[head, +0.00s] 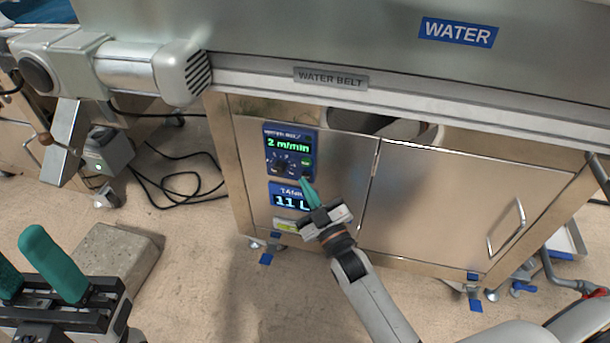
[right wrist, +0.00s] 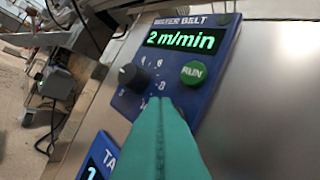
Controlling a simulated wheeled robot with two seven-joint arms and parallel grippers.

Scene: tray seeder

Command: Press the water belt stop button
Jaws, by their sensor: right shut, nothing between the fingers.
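The blue water belt panel (head: 268,150) is on the steel cabinet front, and its display reads 2 m/min. It also fills the middle of the right wrist view (right wrist: 128,98), with a green RUN button (right wrist: 194,74) and a black dial (right wrist: 131,78). No stop button can be made out; the panel area below RUN is covered by my right gripper's fingers. My right gripper (head: 307,182) is shut and empty, its green fingertips at the panel's lower edge. I cannot tell whether they touch it. My left gripper (head: 28,262) is open and empty at lower left.
A second blue panel (head: 275,188) with a tank display sits just below. A cabinet door with a handle (head: 490,245) is to the right. The belt ledge (head: 440,105) overhangs above. A grey block (head: 115,255) and cables (head: 180,180) lie on the floor at left.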

